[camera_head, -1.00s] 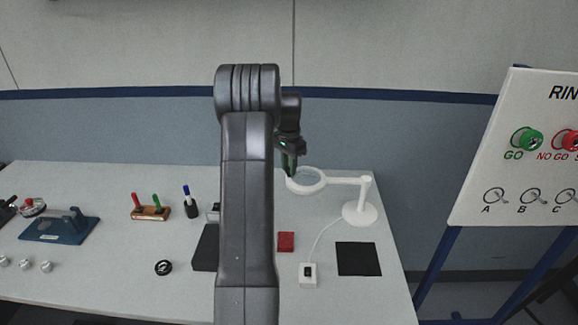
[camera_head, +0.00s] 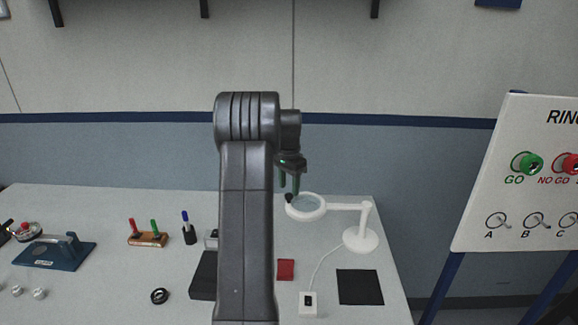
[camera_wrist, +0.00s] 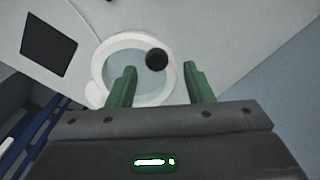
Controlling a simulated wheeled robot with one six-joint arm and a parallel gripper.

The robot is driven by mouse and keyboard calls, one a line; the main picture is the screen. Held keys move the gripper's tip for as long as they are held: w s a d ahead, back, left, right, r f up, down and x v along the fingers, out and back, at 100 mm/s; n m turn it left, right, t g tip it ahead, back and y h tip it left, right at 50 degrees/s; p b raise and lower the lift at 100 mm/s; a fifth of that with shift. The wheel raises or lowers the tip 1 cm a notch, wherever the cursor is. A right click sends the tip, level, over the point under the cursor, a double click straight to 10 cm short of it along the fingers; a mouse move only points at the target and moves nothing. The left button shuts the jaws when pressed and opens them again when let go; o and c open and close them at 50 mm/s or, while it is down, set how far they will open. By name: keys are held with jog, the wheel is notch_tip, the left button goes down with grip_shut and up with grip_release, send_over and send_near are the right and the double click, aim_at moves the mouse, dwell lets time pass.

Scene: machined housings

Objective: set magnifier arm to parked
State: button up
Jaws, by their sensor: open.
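The white magnifier arm (camera_head: 345,206) reaches left from its post on a round base (camera_head: 361,240). Its ring-shaped lens head (camera_head: 306,207) is at the left end, and a dark round knob (camera_head: 289,198) shows at the ring's left edge. In the wrist view the lens ring (camera_wrist: 103,60) lies beyond my fingers, with the dark knob (camera_wrist: 156,60) between the fingertips' lines. My gripper (camera_head: 289,186) is above the left side of the lens head. Its green fingers are apart and empty in the wrist view (camera_wrist: 160,72). I cannot tell whether they touch the knob.
A white switch box (camera_head: 308,303) with a cable, a red block (camera_head: 286,269) and a black mat (camera_head: 360,287) lie in front. A marker holder (camera_head: 148,240) and a blue fixture (camera_head: 54,252) stand left. A ring board (camera_head: 520,190) stands right of the table.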

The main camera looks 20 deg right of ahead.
notch_tip(320, 180, up, 11)
jog(key=b, duration=0.1)
jog(key=shift+r, duration=0.2)
notch_tip(320, 180, down, 14)
jog(key=shift+s+p, duration=0.1)
jog(key=shift+p, duration=0.75)
